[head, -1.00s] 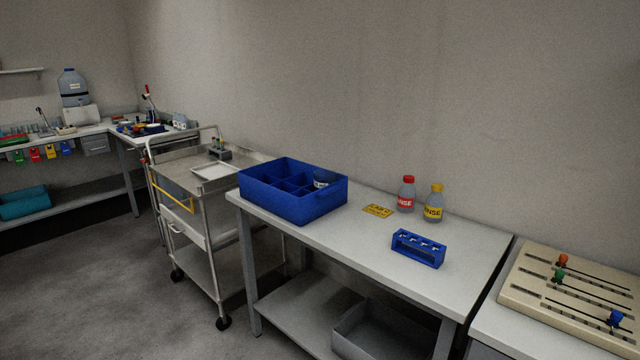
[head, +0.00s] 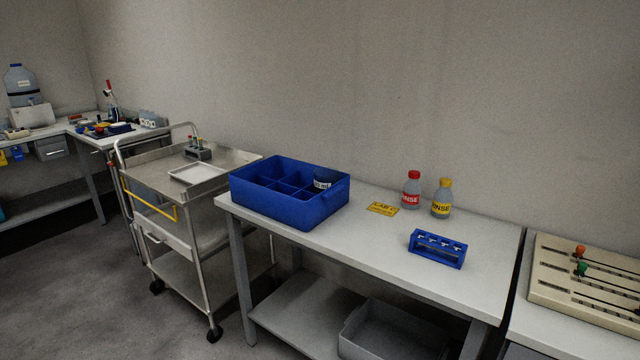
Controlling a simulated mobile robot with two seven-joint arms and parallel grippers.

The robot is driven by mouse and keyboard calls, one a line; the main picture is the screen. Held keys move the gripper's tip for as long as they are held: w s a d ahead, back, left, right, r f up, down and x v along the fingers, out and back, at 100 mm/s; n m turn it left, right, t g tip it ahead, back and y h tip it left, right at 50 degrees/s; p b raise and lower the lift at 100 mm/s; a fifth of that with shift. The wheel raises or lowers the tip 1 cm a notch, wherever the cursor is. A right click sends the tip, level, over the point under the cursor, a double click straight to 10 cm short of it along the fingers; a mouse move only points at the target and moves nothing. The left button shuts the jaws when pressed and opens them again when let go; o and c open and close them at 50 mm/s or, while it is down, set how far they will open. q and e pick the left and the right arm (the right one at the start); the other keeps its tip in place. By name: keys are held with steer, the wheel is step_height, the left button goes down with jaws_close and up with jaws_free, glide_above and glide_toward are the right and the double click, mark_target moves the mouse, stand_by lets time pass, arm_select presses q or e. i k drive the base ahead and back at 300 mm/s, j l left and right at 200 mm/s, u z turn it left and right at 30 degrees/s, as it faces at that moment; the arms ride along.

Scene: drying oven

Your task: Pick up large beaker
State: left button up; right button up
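A beaker with a dark band and a white label (head: 322,180) stands in a right-hand compartment of the blue divided crate (head: 290,208). Its lower part is hidden by the crate's walls, and I cannot tell its full size. The crate sits at the left end of the white table (head: 385,240). Neither of my grippers is in view.
A red-capped bottle (head: 411,190), a yellow-capped bottle (head: 441,198), a yellow label card (head: 382,209) and a blue rack (head: 437,249) are on the table. A metal cart (head: 150,172) stands left. A beige slider panel (head: 590,285) is at right. Floor at front left is clear.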

mark_target(327, 187)
steer(key=i+j+z, duration=0.2)
steer(key=j, duration=0.4)
steer(key=j+z, duration=0.2)
steer(key=j, duration=0.45)
steer(key=i+j+z, duration=0.2)
steer(key=j, duration=0.45)
steer(key=k, duration=0.05)
